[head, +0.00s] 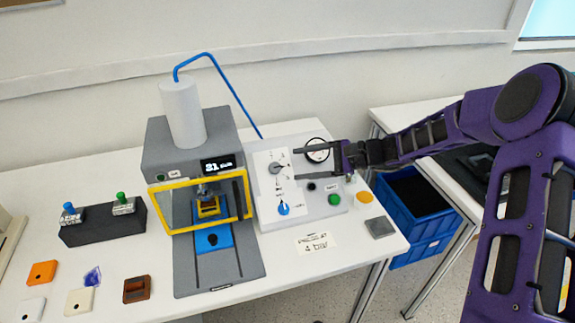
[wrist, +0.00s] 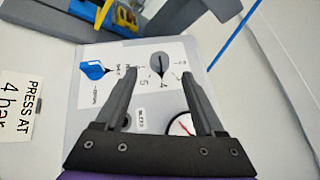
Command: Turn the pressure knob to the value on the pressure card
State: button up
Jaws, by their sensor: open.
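The pressure card (head: 317,243) lies on the table in front of the panel; in the wrist view the card (wrist: 18,108) reads "PRESS AT 4 bar". The grey round knob (head: 275,169) sits on the panel's white dial plate. In the wrist view the knob (wrist: 157,62) has a dark line running roughly up-down, with printed numbers including 4 and 5 below it. I cannot tell which line end is the pointer. My gripper (head: 291,160) is open at the panel. In the wrist view its fingertips (wrist: 159,74) stand either side of the knob, apart from it.
A blue knob (head: 284,208) sits lower on the same plate. A round gauge (head: 317,150) with a red needle is close by my gripper. A green button (head: 335,199) is below right. The grey press (head: 190,155) with its yellow guard (head: 162,222) stands left.

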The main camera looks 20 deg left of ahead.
jog(key=v, duration=1.1)
jog(key=shift+d, duration=0.25)
jog(key=shift+a+r, duration=0.1)
